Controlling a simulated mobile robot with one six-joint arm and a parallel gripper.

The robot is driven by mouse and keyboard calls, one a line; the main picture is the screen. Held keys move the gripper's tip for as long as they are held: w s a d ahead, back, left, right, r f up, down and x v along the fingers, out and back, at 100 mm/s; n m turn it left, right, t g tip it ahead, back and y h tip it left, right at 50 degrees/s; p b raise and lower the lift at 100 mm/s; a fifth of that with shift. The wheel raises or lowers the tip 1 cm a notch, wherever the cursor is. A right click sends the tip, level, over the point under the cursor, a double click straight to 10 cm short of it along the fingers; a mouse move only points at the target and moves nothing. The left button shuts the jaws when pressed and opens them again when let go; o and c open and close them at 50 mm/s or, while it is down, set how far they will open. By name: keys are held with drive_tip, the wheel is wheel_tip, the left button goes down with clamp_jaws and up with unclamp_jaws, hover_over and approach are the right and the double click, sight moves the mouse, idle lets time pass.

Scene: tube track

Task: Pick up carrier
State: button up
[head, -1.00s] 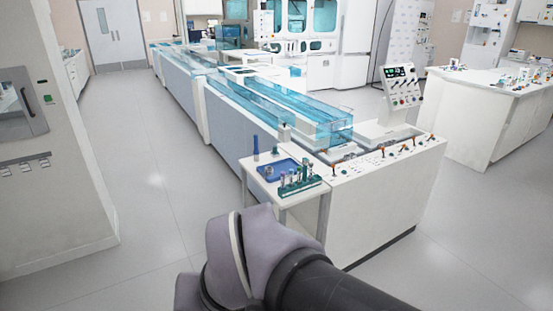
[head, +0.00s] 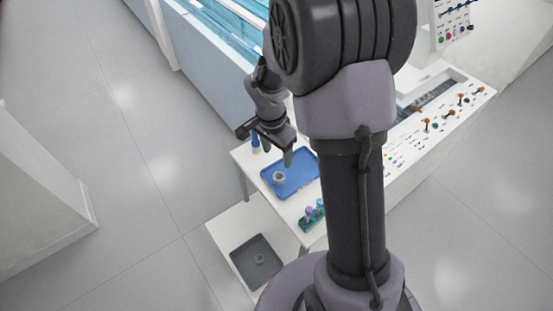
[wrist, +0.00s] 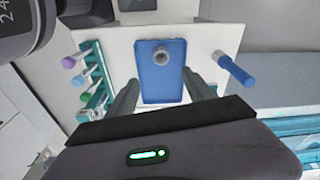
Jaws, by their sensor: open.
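A small grey ring-shaped piece, which looks like the carrier (head: 279,178), sits on a blue tray (head: 303,180) on the white side table. In the wrist view the carrier (wrist: 161,55) stands near the tray's far edge, with a dark opening on top. My gripper (head: 268,145) is open and empty above the tray, and its fingers point down. In the wrist view my gripper's fingers (wrist: 162,92) stand on either side of the blue tray (wrist: 160,90), with the carrier beyond them. The carrier is clear of both fingers.
A green rack (wrist: 95,85) with capped tubes stands left of the tray in the wrist view. A blue tube-like object (wrist: 235,70) is on the right. A control panel bench (head: 440,115) stands close on the right.

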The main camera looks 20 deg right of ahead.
drive_tip(key=b, duration=0.3)
hover_over(279, 176)
drive_tip(key=s, duration=0.2)
drive_tip(key=f, duration=0.6)
drive_tip(key=a+f, duration=0.1)
drive_tip(key=f, duration=0.1)
drive_tip(key=shift+w+f, duration=0.1)
drive_tip(key=shift+f, duration=0.3)
drive_tip(key=f, duration=0.2)
drive_tip(key=f+b, duration=0.2)
drive_tip(key=f, duration=0.1)
drive_tip(key=shift+w+d+f, duration=0.25)
drive_tip(key=shift+w+f, duration=0.05)
drive_tip(key=shift+w, duration=0.1)
drive_tip(key=shift+r, duration=0.2)
drive_tip(key=shift+c, duration=0.2)
drive_tip(key=c, duration=1)
